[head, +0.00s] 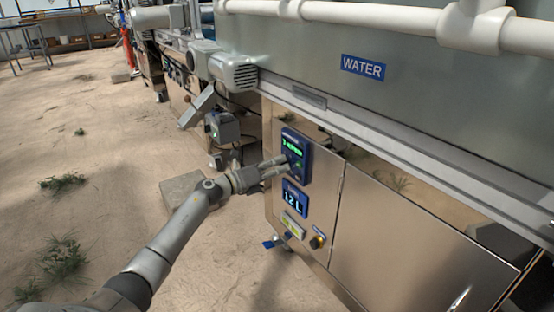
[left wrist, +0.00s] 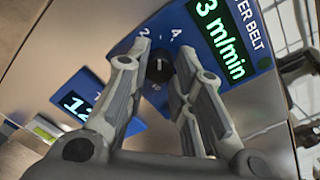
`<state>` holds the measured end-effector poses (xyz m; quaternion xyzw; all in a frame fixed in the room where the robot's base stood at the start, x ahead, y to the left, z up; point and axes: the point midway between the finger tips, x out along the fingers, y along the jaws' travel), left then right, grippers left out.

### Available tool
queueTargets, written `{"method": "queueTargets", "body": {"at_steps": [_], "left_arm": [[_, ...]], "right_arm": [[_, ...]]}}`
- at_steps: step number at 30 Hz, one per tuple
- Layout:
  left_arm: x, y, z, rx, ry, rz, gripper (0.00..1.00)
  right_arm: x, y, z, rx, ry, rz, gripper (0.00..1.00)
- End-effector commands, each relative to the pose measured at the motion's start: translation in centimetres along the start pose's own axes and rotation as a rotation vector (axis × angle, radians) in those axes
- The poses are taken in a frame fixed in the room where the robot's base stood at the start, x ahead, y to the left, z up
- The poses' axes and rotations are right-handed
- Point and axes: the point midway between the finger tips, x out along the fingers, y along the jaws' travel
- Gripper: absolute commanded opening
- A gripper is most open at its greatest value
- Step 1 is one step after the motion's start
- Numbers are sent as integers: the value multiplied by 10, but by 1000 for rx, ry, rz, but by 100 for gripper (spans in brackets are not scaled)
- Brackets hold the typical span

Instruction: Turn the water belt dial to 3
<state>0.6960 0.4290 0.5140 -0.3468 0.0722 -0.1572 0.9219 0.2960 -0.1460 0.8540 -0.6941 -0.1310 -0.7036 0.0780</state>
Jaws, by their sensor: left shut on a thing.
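The water belt dial (left wrist: 160,68) is a small black knob with a pale pointer mark on a blue panel lettered "ER BELT" at the picture's edge. Scale marks "2" and "4" show beyond it. In the head view my left gripper (head: 284,163) reaches the blue belt panel (head: 297,148) from the left and hides the dial. My right gripper is not in view.
A second blue display (head: 294,199) reading "12 L" sits below on the steel cabinet (head: 390,220). A yellow-ringed button (head: 318,241) is lower down. A "WATER" label (head: 362,68) and white pipe are above. A grey motor (head: 236,72) juts out at left. Sandy floor is open at left.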

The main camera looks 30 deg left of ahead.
Motion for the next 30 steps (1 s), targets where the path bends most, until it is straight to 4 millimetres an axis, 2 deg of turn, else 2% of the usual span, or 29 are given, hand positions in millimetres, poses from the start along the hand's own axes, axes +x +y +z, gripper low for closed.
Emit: {"method": "queueTargets", "body": {"at_steps": [11, 12, 17, 18, 26, 30], "left_arm": [[0, 1, 2, -22, -4, 2, 0], [0, 1, 2, -22, -4, 2, 24], [0, 0, 2, -21, -3, 1, 44], [0, 0, 1, -21, -3, 1, 46], [0, 0, 1, -21, -1, 1, 46], [-7, 1, 0, -21, 0, 2, 46]], "right_arm": [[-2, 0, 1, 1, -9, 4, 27], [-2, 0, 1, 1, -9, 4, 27], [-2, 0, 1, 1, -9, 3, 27], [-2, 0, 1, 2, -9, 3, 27], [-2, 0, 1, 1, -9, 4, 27], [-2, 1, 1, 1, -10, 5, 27]]}}
